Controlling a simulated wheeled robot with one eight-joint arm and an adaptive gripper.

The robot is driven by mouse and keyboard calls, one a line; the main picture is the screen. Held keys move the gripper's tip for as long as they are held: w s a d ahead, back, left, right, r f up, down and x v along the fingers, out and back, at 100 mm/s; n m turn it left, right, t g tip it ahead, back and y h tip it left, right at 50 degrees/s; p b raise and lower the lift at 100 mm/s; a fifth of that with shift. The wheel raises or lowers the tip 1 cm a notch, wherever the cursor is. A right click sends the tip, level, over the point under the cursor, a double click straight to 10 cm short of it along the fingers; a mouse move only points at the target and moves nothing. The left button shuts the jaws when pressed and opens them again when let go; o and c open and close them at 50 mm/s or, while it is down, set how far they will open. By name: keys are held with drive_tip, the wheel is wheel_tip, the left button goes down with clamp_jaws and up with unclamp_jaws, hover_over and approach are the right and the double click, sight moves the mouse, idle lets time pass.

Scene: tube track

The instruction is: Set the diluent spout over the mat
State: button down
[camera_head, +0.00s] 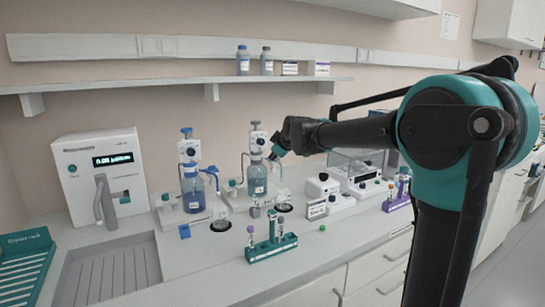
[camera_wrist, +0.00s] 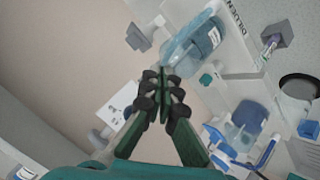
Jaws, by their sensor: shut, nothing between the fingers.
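The diluent dispenser bottle (camera_head: 257,180) stands behind a dark round mat (camera_head: 284,208) in the head view. Its blue bottle (camera_wrist: 192,45) shows in the wrist view beside a partly cut-off "DILUEN" label (camera_wrist: 234,14). My gripper (camera_head: 275,155) is at the right of this dispenser's upper part. In the wrist view my gripper (camera_wrist: 162,73) is shut and empty, with its fingertips close to the bottle in the picture. I cannot tell whether it touches anything. The diluent spout is not clearly visible; my gripper may hide it.
A second dispenser with a blue spout (camera_head: 211,172) stands to the left, behind another dark mat (camera_head: 223,226). A green rack with vials (camera_head: 270,247) stands in front. White instruments (camera_head: 322,186) stand to the right, and a display machine (camera_head: 103,180) at the left.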

drive_tip(key=shift+w+d, duration=0.55)
drive_tip(key=shift+w, duration=0.15)
drive_tip(key=shift+s+a, duration=0.15)
